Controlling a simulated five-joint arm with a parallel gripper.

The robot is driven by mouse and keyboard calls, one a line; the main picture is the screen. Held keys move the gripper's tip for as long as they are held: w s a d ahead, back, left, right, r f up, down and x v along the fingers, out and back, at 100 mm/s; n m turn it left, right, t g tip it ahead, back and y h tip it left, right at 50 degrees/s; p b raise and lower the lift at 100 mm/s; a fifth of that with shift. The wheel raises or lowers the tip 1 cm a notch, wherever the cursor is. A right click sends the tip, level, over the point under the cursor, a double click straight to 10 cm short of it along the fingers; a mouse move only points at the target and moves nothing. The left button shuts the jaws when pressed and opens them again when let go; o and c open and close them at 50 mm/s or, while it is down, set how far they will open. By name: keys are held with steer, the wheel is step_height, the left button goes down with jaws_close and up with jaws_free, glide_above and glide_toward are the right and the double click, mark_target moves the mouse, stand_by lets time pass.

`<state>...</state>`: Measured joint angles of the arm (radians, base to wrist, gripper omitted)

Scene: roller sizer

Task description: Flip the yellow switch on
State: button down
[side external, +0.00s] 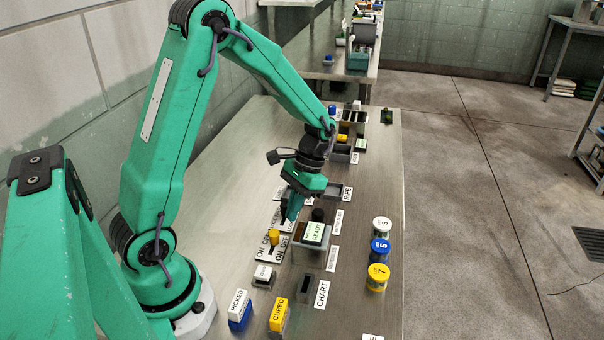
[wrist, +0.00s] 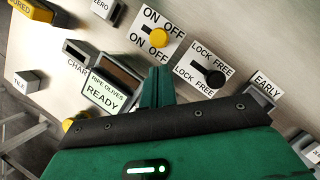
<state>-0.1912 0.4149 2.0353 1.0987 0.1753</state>
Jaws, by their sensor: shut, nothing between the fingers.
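The yellow switch (wrist: 158,37) is a round yellow knob on a white plate marked ON and OFF, near the top middle of the wrist view. In the side view the yellow switch (side external: 273,237) stands upright on the metal table. My gripper (side external: 289,216) is shut and empty, pointing down just behind and right of the switch in the side view. In the wrist view my gripper's fingertips (wrist: 157,72) are below the knob, apart from it.
A black switch (wrist: 214,78) on a LOCK/FREE plate is right of the yellow one. A READY sign (side external: 314,233) stands close to the gripper. A PICKED block (side external: 239,308), a CURED block (side external: 279,314) and numbered jars (side external: 381,248) stand around.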

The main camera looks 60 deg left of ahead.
mark_target(277, 252)
steer(key=shift+x, duration=2)
steer(key=shift+a, duration=0.15)
steer(key=shift+s+d, duration=1.25)
steer(key=shift+s, duration=0.05)
steer(key=shift+d+v, duration=0.15)
steer(key=shift+v, duration=2.35)
steer(key=shift+d+v, duration=0.2)
steer(key=shift+v, duration=2.35)
